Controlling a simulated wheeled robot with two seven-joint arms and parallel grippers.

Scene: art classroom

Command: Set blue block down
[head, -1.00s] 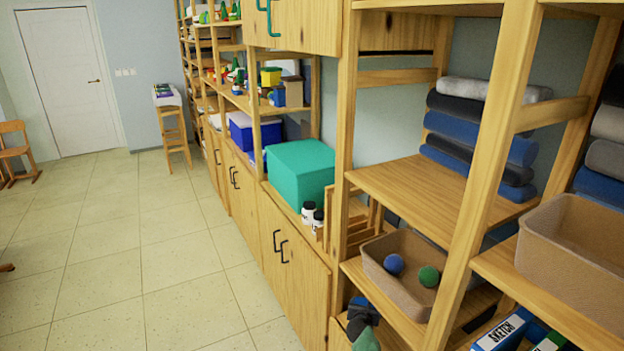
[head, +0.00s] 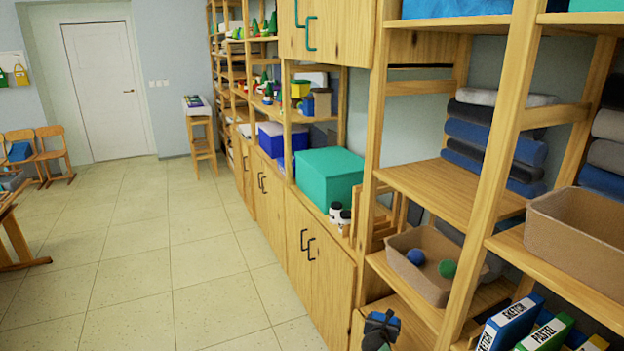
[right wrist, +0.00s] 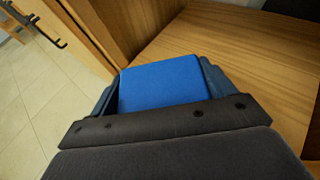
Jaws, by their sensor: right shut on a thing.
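The blue block (right wrist: 163,84) sits between the fingers of my right gripper (right wrist: 160,88) in the right wrist view. The gripper is shut on it, and its flat blue face shows between the dark fingers. A pale wooden shelf board lies beyond the block; whether the block touches it cannot be told. In the head view my right gripper (head: 380,328) is small, at the bottom edge beside the lower shelves. The block cannot be made out clearly there. My left gripper is not in view.
A brown basket (head: 428,290) holds a blue ball (head: 415,257) and a green ball (head: 447,268) on a shelf. A teal box (head: 330,178) and white jars stand on the cabinet top. Shelf posts (head: 508,130) rise nearby. The middle shelf (head: 450,200) has bare room, with rolled cloths behind.

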